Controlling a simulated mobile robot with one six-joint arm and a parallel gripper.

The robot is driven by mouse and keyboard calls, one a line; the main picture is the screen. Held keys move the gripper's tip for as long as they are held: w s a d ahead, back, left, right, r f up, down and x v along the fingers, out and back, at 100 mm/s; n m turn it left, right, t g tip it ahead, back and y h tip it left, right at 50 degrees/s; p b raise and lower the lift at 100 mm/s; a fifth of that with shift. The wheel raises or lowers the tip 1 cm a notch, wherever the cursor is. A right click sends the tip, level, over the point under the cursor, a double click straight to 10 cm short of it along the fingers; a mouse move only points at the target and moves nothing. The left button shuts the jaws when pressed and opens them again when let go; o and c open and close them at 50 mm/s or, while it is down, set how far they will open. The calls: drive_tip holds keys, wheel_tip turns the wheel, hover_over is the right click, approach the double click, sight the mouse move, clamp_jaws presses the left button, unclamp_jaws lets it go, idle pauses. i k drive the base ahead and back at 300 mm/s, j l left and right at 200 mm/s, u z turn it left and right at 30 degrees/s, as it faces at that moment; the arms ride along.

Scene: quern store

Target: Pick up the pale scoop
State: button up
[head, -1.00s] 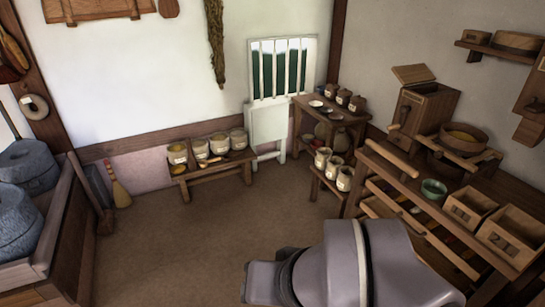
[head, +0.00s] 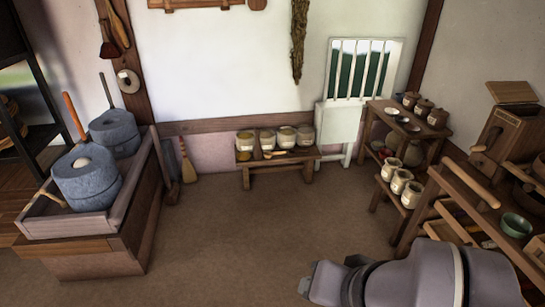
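A light tan scoop-like thing (head: 275,153) lies on the low wooden bench (head: 280,161) against the back wall, in front of several pale jars (head: 285,138). A smaller yellowish thing (head: 243,155) lies at the bench's left end. They are too small for me to tell surely which is the pale scoop. My grey arm (head: 415,280) shows at the lower right, far in front of the bench and touching nothing there. My gripper's fingers do not show.
Blue-grey quern stones (head: 88,185) stand in a wooden trough (head: 75,222) at left. A broom (head: 187,165) leans on the back wall. A small shelved table (head: 398,117) and a workbench (head: 478,200) stand at right. The middle floor (head: 225,230) is clear.

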sight(268, 154)
drive_tip(key=i+z, duration=0.25)
drive_tip(key=i, duration=1.25)
drive_tip(key=i+l+u, duration=0.2)
drive_tip(key=i, duration=0.45)
drive_tip(key=i+u, duration=0.2)
drive_tip(key=i, duration=0.45)
drive_tip(key=i+l+u, duration=0.2)
drive_tip(key=i, duration=0.4)
drive_tip(key=i+l+u, duration=0.2)
drive_tip(key=i+l, duration=0.3)
drive_tip(key=i+l+u, duration=0.2)
drive_tip(key=i+l, duration=0.25)
drive_tip(key=i, duration=0.2)
